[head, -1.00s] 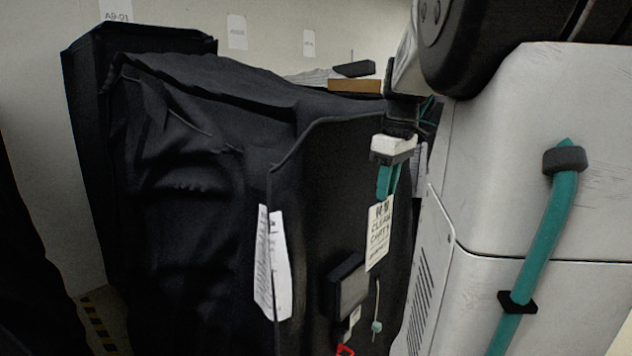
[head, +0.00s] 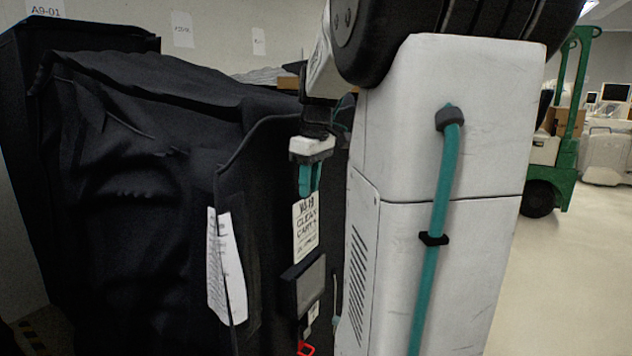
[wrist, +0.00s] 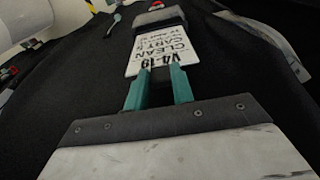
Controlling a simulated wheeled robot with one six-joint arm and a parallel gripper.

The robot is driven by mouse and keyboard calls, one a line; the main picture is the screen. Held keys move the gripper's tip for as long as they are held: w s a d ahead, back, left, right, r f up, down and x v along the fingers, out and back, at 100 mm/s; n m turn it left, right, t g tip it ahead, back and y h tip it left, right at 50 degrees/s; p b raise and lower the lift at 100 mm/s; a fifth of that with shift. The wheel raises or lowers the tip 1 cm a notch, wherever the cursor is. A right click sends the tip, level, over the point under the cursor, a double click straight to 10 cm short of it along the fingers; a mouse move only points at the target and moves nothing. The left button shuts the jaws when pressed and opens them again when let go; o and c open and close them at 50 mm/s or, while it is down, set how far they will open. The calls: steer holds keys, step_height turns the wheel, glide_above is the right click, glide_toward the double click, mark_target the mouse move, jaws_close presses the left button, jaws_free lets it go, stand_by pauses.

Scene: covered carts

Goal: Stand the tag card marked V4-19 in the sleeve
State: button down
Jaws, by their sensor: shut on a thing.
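My gripper (head: 310,192) has teal fingers shut on the upper end of a white card (head: 305,232) printed "CLEAN CARTS". The wrist view shows the fingers (wrist: 158,88) and the card (wrist: 160,48), where V4-19 can be read. The card hangs upright along the black cart cover. The sleeve, a dark-framed holder with a grey face (head: 311,284), is on the cover right below the card. It also shows in the wrist view (wrist: 158,18) at the card's far end. The card's lower edge meets the sleeve's top; I cannot tell whether it is inside.
A white printed sheet (head: 228,268) hangs on the cover (head: 130,200) left of the sleeve. A small red item (head: 306,348) is below the sleeve. A green wheeled truck (head: 566,150) stands far right, with open floor (head: 560,280) in front.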

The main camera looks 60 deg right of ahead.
mark_target(310, 227)
step_height(310, 227, down, 10)
steer(key=shift+f, duration=0.15)
stand_by(1.1)
steer(key=shift+f, duration=1.1)
steer(key=c, duration=1.1)
jaws_free()
steer(key=r, duration=0.5)
steer(key=s+r, duration=0.1)
steer(key=r, duration=0.1)
steer(key=shift+r, duration=0.4)
